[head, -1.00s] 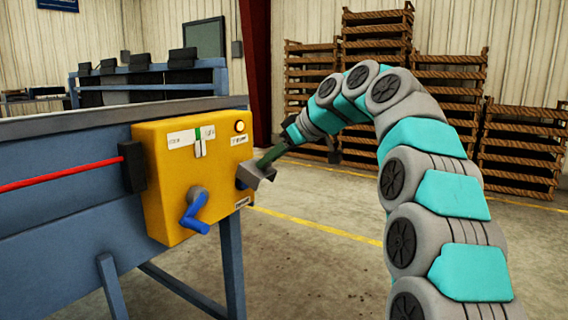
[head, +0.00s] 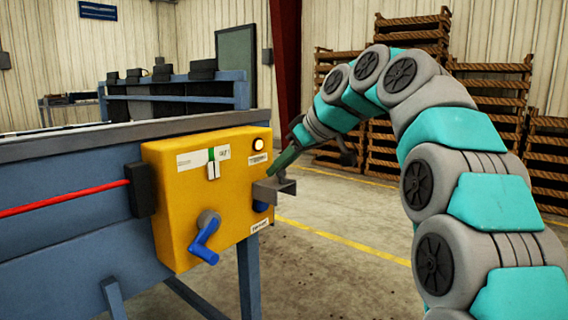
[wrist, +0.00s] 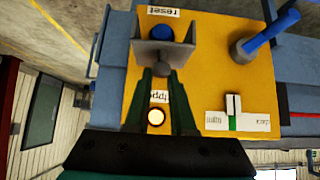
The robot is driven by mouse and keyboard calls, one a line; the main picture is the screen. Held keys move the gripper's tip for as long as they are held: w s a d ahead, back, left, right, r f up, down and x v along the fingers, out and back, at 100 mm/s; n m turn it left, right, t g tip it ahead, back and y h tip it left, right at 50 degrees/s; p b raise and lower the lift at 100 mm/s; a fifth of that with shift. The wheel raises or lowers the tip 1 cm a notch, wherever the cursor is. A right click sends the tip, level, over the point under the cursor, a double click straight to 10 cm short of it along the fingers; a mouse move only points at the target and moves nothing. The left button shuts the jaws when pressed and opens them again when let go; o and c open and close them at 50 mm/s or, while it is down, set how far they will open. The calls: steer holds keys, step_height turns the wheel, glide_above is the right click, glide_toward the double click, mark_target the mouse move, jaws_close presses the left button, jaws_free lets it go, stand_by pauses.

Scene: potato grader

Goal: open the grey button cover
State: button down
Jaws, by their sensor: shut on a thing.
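The grey button cover (head: 277,190) sticks out from the right part of the yellow control box (head: 180,225). It stands raised off the box face, and the blue button (head: 261,206) shows below it. In the wrist view the cover (wrist: 150,52) lies between me and the blue button (wrist: 161,33), beside the "reset" label. My gripper (head: 272,174) reaches in from the right and is shut on the cover's edge. In the wrist view its green fingers (wrist: 162,76) hold a small grey tab of the cover; the exact contact is partly hidden.
A blue crank handle (head: 205,243) sticks out low on the box. A white and green switch (head: 213,165) and a lit round lamp (head: 258,144) sit higher. A red cord (head: 65,199) runs left from a black block. Wooden crates (head: 400,100) stand behind my arm.

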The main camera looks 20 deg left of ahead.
steer(key=shift+a+h, duration=0.15)
steer(key=shift+h, duration=0.15)
stand_by(0.4)
steer(key=c, duration=0.7)
jaws_free()
steer(key=p+v, duration=0.1)
steer(key=v, duration=0.6)
steer(key=shift+d+r, duration=0.25)
steer(key=shift+r, duration=0.05)
